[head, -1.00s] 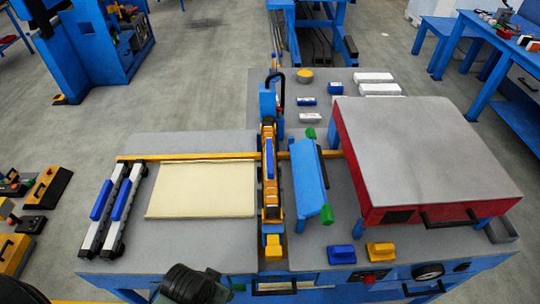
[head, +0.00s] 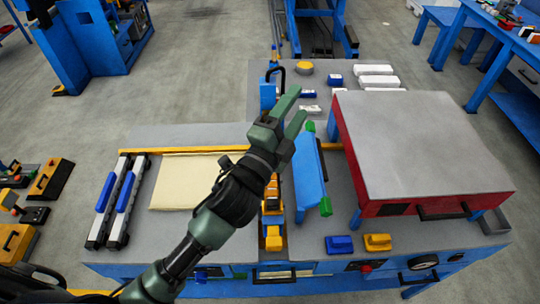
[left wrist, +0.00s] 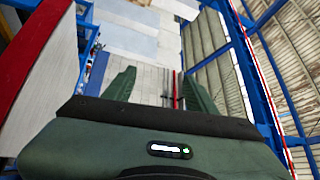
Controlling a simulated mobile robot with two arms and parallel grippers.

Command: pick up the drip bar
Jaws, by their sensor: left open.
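A blue bar with green ends (head: 308,172) stands on the bench between the orange gantry and the red-sided press; it looks most like the drip bar, but I cannot be sure. My left gripper (head: 298,102) is raised in front of the camera, open and empty, over the gantry's far part and just up-left of the blue bar in the picture. The left wrist view shows its two fingers (left wrist: 160,92) apart with nothing between them, facing a distant wall and floor. The bar is not clear there. My right gripper is not in view.
The orange gantry (head: 273,236) is partly hidden by my left arm. A red-sided press with a grey top (head: 420,145) stands on the right. A cream panel (head: 180,185) and two rails with blue handles (head: 126,205) lie left. Blue and yellow blocks (head: 378,242) sit in front.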

